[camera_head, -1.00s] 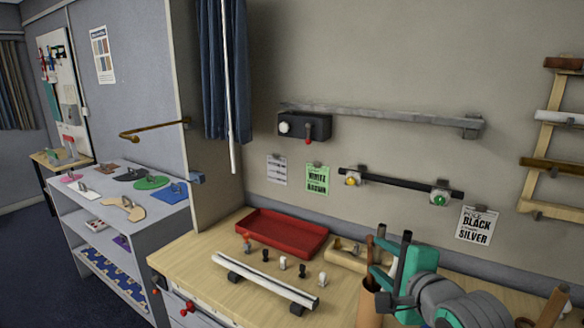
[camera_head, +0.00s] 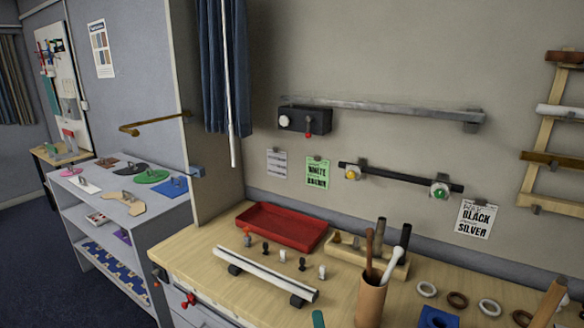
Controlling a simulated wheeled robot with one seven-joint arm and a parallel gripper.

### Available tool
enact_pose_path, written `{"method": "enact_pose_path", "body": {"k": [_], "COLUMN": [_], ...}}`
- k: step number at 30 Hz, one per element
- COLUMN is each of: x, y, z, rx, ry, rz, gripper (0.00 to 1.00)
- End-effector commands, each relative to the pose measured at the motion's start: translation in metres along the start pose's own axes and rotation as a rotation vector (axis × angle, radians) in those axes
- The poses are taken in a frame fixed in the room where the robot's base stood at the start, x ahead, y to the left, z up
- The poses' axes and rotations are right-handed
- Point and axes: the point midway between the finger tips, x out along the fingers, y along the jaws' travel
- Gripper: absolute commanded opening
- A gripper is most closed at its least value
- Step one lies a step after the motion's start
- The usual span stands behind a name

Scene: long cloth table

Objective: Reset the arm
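My arm is almost wholly out of the picture. My gripper's fingers cannot be made out, and no object is seen held.
On the wooden table (camera_head: 200,255) are a red tray (camera_head: 282,227), a white rod (camera_head: 265,273) on dark supports, several small hooks, a wooden holder (camera_head: 345,250), a brown cup (camera_head: 371,302) with sticks, and several rings (camera_head: 457,300). A shelf unit (camera_head: 115,235) stands left.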

Motion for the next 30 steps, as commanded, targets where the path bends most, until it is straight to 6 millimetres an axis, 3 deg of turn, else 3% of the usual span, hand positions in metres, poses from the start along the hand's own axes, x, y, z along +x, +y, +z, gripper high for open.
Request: {"method": "enact_pose_path", "body": {"k": [3, 8, 15, 24, 30], "x": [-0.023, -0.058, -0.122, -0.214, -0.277], "y": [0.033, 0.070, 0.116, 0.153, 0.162], "z": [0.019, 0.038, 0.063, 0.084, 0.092], "rx": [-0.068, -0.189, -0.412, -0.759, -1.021], "ry": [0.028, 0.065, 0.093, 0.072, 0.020], "rz": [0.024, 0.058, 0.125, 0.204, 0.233], "gripper": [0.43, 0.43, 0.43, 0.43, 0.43]}}
